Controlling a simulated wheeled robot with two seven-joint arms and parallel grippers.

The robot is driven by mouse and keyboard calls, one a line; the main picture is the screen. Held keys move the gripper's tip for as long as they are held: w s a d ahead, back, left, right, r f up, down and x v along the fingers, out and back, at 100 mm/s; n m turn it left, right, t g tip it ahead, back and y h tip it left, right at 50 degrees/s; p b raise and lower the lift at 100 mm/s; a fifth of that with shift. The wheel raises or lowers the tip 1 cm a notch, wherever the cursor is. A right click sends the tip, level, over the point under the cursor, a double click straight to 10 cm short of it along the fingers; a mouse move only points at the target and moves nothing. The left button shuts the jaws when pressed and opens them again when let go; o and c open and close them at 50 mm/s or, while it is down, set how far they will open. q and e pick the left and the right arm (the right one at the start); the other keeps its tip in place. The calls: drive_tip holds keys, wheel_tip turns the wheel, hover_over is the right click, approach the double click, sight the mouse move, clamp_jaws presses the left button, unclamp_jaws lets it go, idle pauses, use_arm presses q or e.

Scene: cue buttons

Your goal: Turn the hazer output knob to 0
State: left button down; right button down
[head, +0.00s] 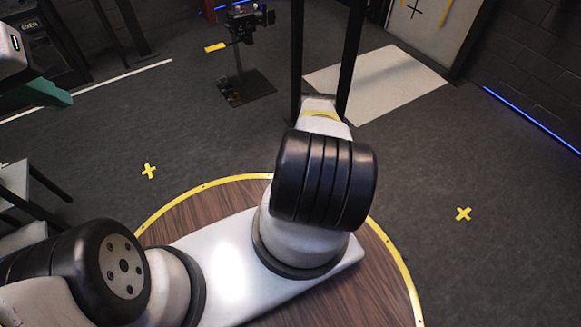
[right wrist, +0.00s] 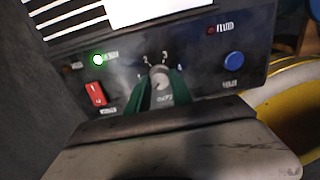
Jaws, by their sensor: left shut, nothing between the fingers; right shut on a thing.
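The output knob (right wrist: 161,77) is a small grey knob on the dark hazer panel (right wrist: 200,75) in the right wrist view, with a scale of printed numbers around its upper side. My right gripper (right wrist: 161,95) has its two green fingers shut on the knob, one on each side. They hide part of the knob and the scale, and I cannot read the setting for certain. My left gripper (head: 55,94), with teal fingers, is at the left edge in the head view. It is shut, empty and away from the panel.
On the panel are a red rocker switch (right wrist: 95,94), a lit green lamp (right wrist: 98,60), a blue button (right wrist: 233,60) and a small red fluid lamp (right wrist: 211,31). In the head view, a dark stand (head: 240,85) is on the grey floor, which is mostly clear.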

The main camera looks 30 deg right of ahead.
idle(0.5)
drive_tip(key=c, duration=1.1)
unclamp_jaws()
drive_tip(key=shift+c, duration=0.2)
wheel_tip(320, 180, up, 8)
drive_tip(key=shift+f, duration=0.1)
drive_tip(key=shift+w, duration=0.1)
